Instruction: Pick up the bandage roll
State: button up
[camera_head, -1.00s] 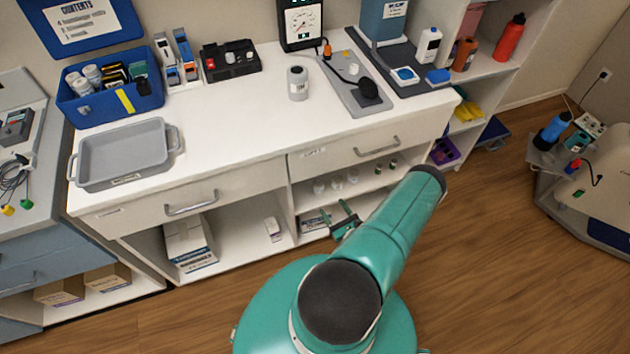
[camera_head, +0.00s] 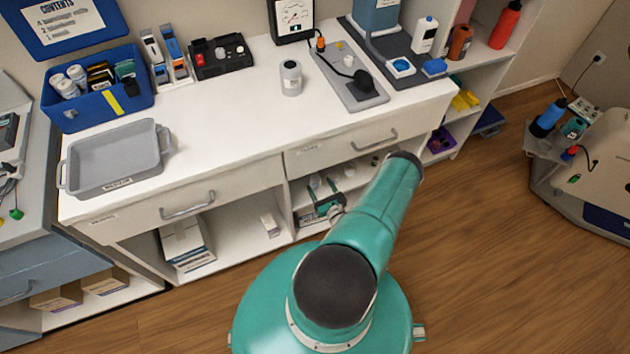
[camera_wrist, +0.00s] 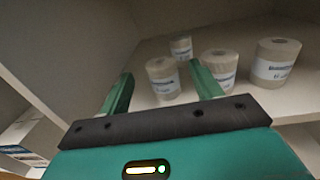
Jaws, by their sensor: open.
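Several pale, cylindrical bandage rolls with white labels stand upright on a shelf in the wrist view. One bandage roll (camera_wrist: 163,80) is straight ahead, framed between my fingers. Others stand behind it (camera_wrist: 181,47), to its right (camera_wrist: 219,68) and farther right (camera_wrist: 275,63). My gripper (camera_wrist: 160,84) is open, its two green fingers apart with nothing held. A gap seems to remain between the fingertips and the framed roll. In the head view my gripper (camera_head: 320,207) is at the cabinet's open compartment, and the small rolls (camera_head: 332,184) are partly hidden.
The shelf (camera_wrist: 142,50) is enclosed by a side wall on the left and a panel above. In the head view the counter (camera_head: 225,125) above holds a grey tray (camera_head: 115,160), a blue kit box (camera_head: 98,95) and a jar (camera_head: 291,78).

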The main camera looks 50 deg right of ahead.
aim_at(318, 182)
jog(key=x, duration=0.5)
jog(key=c, duration=1)
jog(key=shift+d+r, duration=0.1)
